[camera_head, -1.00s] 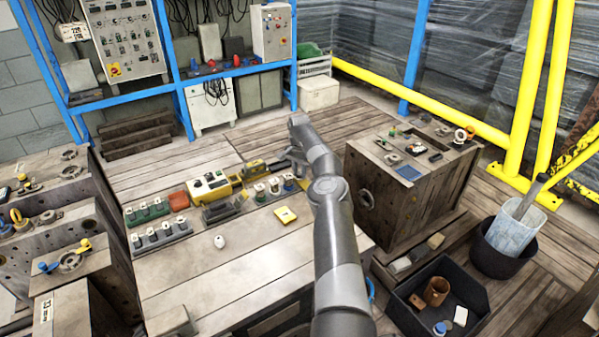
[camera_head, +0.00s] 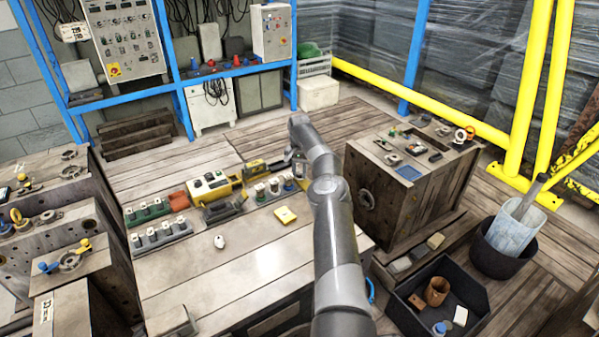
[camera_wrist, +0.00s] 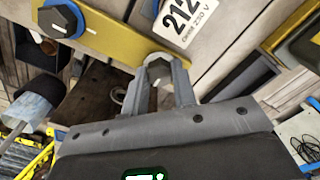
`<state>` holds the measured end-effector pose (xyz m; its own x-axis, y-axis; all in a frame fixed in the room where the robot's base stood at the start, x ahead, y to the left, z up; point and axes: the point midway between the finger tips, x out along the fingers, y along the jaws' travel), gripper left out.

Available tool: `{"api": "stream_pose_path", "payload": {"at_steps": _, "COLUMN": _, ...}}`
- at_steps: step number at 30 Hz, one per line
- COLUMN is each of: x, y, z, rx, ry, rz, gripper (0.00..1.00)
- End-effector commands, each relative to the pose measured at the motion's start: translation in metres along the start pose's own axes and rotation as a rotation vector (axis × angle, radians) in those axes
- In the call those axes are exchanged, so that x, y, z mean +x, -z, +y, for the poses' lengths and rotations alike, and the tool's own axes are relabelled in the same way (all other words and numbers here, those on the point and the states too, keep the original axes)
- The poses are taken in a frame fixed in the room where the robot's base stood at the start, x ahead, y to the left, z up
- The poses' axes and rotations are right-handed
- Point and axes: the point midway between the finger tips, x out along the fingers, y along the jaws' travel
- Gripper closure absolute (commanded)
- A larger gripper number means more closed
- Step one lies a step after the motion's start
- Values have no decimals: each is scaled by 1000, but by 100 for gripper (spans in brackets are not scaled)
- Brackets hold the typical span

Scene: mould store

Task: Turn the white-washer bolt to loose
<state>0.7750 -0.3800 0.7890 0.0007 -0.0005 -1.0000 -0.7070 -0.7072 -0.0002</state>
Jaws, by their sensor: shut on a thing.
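A second bolt (camera_wrist: 60,20), dark with a blue washer and a white line, is on the same bar at the upper left, apart from the fingers.
A white label (camera_wrist: 182,18) reading 212 is beside the bar. A wooden crate (camera_head: 430,195) stands to the right of my arm. The bench front is mostly clear.

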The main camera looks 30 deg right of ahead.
Motion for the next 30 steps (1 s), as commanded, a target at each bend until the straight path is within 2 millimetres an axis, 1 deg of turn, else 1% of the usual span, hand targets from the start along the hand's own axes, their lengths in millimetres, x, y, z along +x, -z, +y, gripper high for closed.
{"api": "stream_pose_path", "payload": {"at_steps": 1, "x": 5, "y": -2, "z": 0, "rx": -1, "ry": -3, "rz": -6, "gripper": 98}}
{"api": "stream_pose_path", "payload": {"at_steps": 4, "x": 5, "y": -2, "z": 0, "rx": -1, "ry": -3, "rz": -6, "gripper": 98}}
{"api": "stream_pose_path", "payload": {"at_steps": 5, "x": 5, "y": -2, "z": 0, "rx": -1, "ry": -3, "rz": -6, "gripper": 74}}
{"api": "stream_pose_path", "payload": {"at_steps": 12, "x": 2, "y": -1, "z": 0, "rx": 0, "ry": -1, "rz": -3, "gripper": 54}}
{"api": "stream_pose_path", "payload": {"at_steps": 19, "x": 1, "y": 0, "z": 0, "rx": 1, "ry": 0, "rz": -1, "gripper": 53}}
{"api": "stream_pose_path", "payload": {"at_steps": 22, "x": -5, "y": 0, "z": 0, "rx": 1, "ry": 0, "rz": 0, "gripper": 53}}
{"api": "stream_pose_path", "payload": {"at_steps": 26, "x": -24, "y": 0, "z": 0, "rx": 1, "ry": 1, "rz": 2, "gripper": 53}}
{"api": "stream_pose_path", "payload": {"at_steps": 30, "x": -54, "y": 0, "z": 0, "rx": 1, "ry": 1, "rz": 2, "gripper": 53}}
